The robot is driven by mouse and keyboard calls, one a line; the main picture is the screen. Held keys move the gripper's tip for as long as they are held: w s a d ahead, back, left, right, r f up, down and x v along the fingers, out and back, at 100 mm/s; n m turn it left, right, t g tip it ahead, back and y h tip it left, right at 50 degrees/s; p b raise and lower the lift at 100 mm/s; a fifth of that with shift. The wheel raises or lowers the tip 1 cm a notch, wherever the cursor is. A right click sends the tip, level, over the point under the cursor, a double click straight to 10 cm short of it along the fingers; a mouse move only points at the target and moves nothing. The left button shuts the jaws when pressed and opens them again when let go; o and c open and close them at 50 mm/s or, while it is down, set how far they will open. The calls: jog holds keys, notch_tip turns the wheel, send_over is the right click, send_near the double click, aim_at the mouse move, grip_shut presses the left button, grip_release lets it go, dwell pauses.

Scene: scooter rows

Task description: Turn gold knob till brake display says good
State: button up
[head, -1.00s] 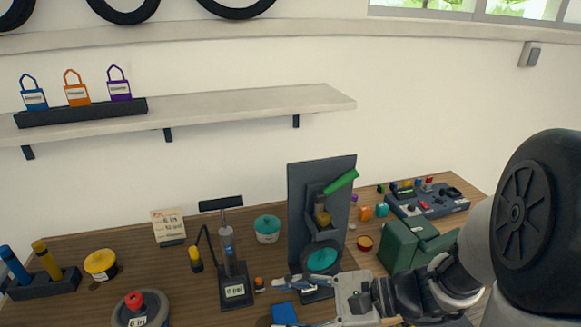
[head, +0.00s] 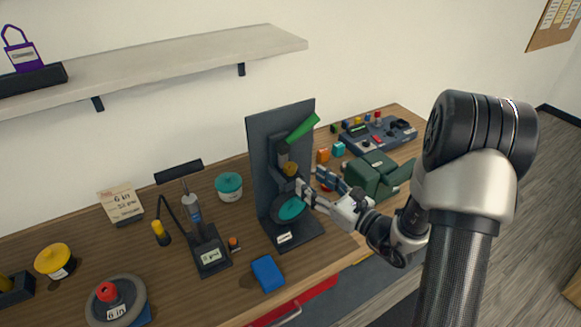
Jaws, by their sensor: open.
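The brake stand is a dark upright panel (head: 262,130) on a flat base, at the middle of the head view. It carries a green lever (head: 303,128), a gold knob (head: 290,169) below the lever and a dark wheel with a teal centre (head: 291,209). A small white display (head: 285,238) sits on the base; its text is too small to read. My gripper (head: 314,184) is open and empty, just right of the gold knob and slightly lower. Whether a finger touches the knob I cannot tell.
A green vise-like block (head: 370,175) stands close behind my gripper, to the right. A blue block (head: 267,273) lies at the table's front edge. A pump with a gauge base (head: 209,251) stands to the left. A grey console (head: 378,134) is at the back right.

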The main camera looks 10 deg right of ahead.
aim_at(293, 170)
jog(key=x, duration=0.9)
jog(key=shift+w+a+b, duration=0.1)
jog(key=shift+b, duration=0.2)
jog(key=shift+c, duration=0.3)
jog(key=c, duration=1)
jog(key=shift+a+m+t+h+b, duration=0.15)
jog(key=shift+m+t+h+b, duration=0.35)
jog(key=shift+m+h+b, duration=0.45)
jog(key=shift+m+t+h, duration=0.4)
jog(key=shift+m+h, duration=0.25)
jog(key=shift+h, duration=0.7)
jog(key=o, duration=1.1)
jog(key=shift+c, duration=0.2)
